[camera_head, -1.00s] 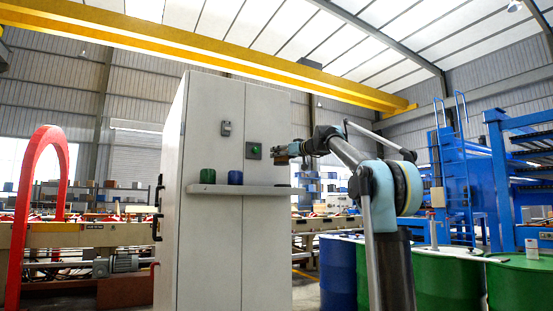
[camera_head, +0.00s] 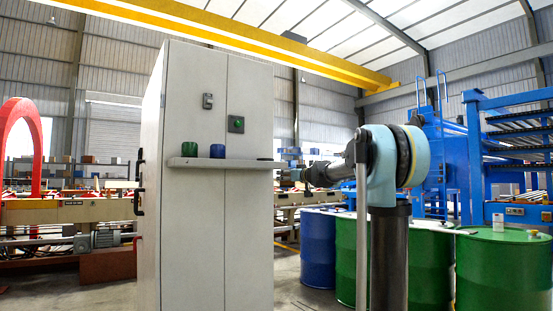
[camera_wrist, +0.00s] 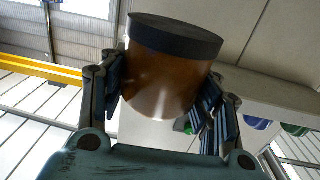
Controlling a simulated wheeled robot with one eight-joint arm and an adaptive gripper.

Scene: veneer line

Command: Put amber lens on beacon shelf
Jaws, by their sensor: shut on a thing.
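The amber lens (camera_wrist: 170,82), a brown-amber cylinder with a dark rim, is between the fingers of my gripper (camera_wrist: 165,88) in the wrist view, which is upside down. My gripper is shut on it. The beacon shelf (camera_head: 205,163), a grey ledge on the tall cabinet, carries a green lens (camera_head: 194,149) and a blue lens (camera_head: 217,151) at its left part. In the head view my gripper (camera_head: 285,176) is small, near the shelf's right end and below its top. The amber lens cannot be made out there.
A thin dark shape (camera_head: 264,159) lies at the shelf's right part; I cannot tell what it is. A green button (camera_head: 236,124) sits on the cabinet (camera_head: 200,230) above the shelf. Blue (camera_head: 318,245) and green drums (camera_head: 430,262) stand at the right.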

